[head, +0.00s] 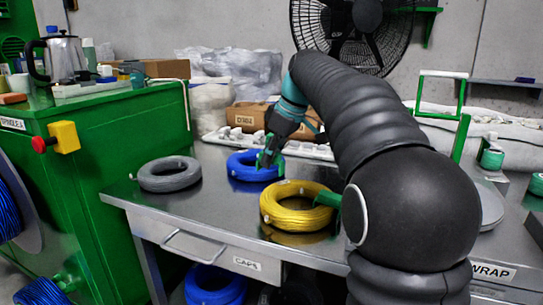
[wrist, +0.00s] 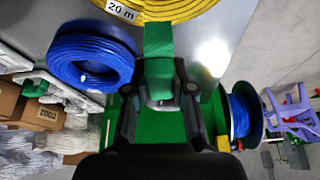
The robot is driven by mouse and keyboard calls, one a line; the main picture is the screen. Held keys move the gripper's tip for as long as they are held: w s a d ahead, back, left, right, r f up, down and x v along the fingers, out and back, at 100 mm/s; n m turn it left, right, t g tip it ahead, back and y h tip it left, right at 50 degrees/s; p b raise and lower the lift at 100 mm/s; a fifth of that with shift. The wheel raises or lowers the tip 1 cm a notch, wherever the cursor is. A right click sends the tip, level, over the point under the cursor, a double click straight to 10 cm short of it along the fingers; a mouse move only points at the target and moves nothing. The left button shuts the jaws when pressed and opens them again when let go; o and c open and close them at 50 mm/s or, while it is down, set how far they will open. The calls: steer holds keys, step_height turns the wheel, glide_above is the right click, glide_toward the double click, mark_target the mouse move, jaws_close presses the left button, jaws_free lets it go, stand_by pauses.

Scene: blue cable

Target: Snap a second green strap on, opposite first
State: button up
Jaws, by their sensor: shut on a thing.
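The yellow coil (head: 290,212) lies flat on the metal table, with one green strap (head: 327,198) at its right side in the head view. My gripper (head: 269,152) is shut on another green strap (wrist: 158,40), which sticks out ahead of the jaws. My gripper hangs over the gap behind and left of the yellow coil, in front of the blue coil. In the wrist view the yellow coil (wrist: 185,8) shows only as an arc at the top edge, close to the strap's tip. I cannot tell whether they touch.
The blue coil (head: 243,170) lies behind the yellow one; the grey coil (head: 168,180) is to the left. A white tray (head: 310,150) and a cardboard box (head: 250,118) stand behind. A green cabinet (head: 90,140) borders the table's left. The table's front left is bare.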

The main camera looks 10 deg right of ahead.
mark_target(268, 188)
steer(key=shift+f+b, duration=1.8)
steer(key=shift+f, duration=0.1)
steer(key=shift+s+d, duration=0.1)
steer(key=shift+f+b, duration=0.55)
steer(key=shift+f, duration=0.7)
steer(key=shift+r+p, duration=1.2)
steer(key=shift+p, duration=0.1)
steer(key=shift+f+b, duration=0.75)
steer(key=shift+f, duration=0.5)
stand_by(0.7)
steer(key=shift+r+p, duration=1.05)
steer(key=shift+p, duration=0.05)
stand_by(0.4)
